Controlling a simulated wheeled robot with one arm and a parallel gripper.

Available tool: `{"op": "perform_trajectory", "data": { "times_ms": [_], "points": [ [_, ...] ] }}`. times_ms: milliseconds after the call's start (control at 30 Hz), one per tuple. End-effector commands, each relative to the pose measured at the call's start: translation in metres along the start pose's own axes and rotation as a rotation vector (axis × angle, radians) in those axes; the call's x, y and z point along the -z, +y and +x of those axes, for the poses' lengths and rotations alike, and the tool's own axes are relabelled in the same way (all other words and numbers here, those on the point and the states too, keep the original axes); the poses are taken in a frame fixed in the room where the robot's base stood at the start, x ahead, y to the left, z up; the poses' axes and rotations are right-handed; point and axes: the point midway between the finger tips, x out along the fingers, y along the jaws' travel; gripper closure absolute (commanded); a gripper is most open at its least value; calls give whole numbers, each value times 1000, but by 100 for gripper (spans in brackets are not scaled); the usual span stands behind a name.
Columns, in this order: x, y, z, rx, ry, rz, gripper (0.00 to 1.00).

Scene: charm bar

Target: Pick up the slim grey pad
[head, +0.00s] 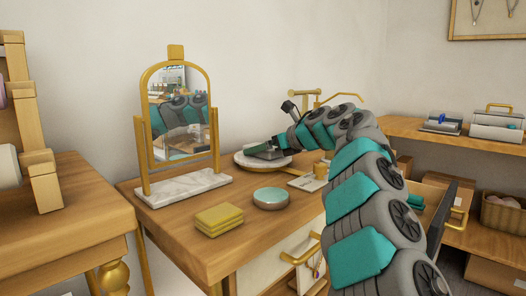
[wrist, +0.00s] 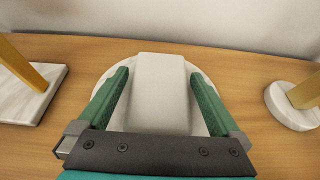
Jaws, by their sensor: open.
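The slim grey pad (wrist: 162,92) shows as a pale, flat-topped rectangular shape in the middle of the wrist view, lying on a round white plate (wrist: 104,78). My gripper (wrist: 160,82) is open, with one green finger on each side of the pad. A gap shows between each finger and the pad, and nothing is gripped. In the head view my gripper (head: 262,152) is low over the round plate (head: 244,160) at the back of the wooden table; the pad is hard to make out there behind it.
The mirror's marble base (wrist: 28,98) is left of the plate, and a round-based gold stand (wrist: 292,104) is right.

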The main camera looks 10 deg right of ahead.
Motion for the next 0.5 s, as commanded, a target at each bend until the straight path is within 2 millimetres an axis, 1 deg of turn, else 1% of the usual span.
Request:
{"op": "perform_trajectory", "data": {
  "times_ms": [33,67,500],
  "points": [
    [0,0,0,0,0,0,2],
    [0,0,0,0,0,0,6],
    [0,0,0,0,0,0,55]
  ]
}}
